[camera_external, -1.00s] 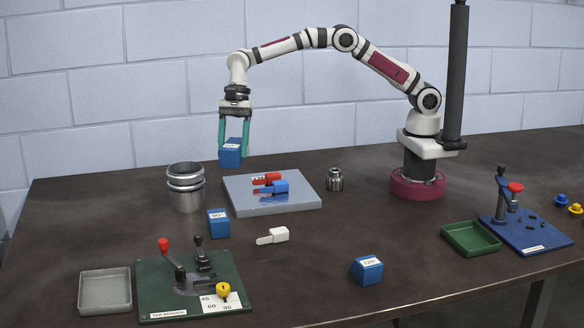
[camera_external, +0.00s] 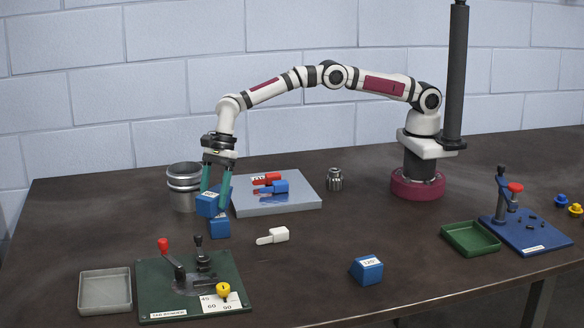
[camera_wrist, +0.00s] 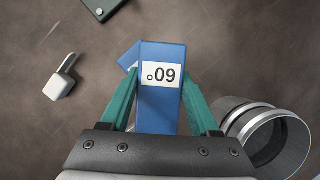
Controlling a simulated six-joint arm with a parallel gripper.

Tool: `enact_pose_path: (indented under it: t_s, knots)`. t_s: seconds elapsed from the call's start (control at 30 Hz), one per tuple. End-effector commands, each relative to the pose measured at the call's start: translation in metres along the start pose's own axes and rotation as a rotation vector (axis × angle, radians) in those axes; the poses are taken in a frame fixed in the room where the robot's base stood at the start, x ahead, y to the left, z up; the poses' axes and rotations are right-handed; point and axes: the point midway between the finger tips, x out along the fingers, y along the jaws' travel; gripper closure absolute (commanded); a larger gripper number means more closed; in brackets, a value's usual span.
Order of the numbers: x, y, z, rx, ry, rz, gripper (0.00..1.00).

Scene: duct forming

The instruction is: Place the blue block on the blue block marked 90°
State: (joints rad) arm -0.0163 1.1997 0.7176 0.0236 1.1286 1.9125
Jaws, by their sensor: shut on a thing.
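My gripper (camera_external: 215,194) is shut on a blue block (camera_external: 207,204), holding it slightly tilted. In the wrist view, the held block (camera_wrist: 161,110) sits between the teal fingers, and its white label reads 60° upside down. The blue block marked 90° (camera_external: 219,229) stands on the table just below the held block, which hides its upper part and its label. In the wrist view, a corner of this lower block (camera_wrist: 129,56) shows behind the held block, turned relative to it. I cannot tell whether the two blocks touch.
Metal rings (camera_external: 184,185) stand close behind and left of my gripper. A grey plate (camera_external: 290,203) with red and blue parts is to the right. A white piece (camera_external: 273,236), a blue 120° block (camera_external: 366,270) and a green bender board (camera_external: 160,300) lie nearer the front.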

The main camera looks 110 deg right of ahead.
Motion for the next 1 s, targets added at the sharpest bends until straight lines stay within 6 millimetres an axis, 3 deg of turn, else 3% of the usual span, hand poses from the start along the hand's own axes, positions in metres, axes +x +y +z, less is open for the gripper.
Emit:
enact_pose_path:
  t_s: [0.27, 0.3, 0.43, 0.77, 1.0]
  knots:
    - [0.001, 0.0, -0.001, -0.001, -0.001, -0.001, 1.0]
    - [0.001, 0.0, -0.001, -0.001, 0.0, 0.0, 0.31]
    - [0.001, 0.0, -0.001, -0.001, 0.0, 0.0, 0.08]
    - [-0.005, -0.001, 0.001, 0.0, -0.001, 0.0, 0.08]
    - [-0.069, -0.001, 0.001, 0.0, -0.002, -0.003, 0.08]
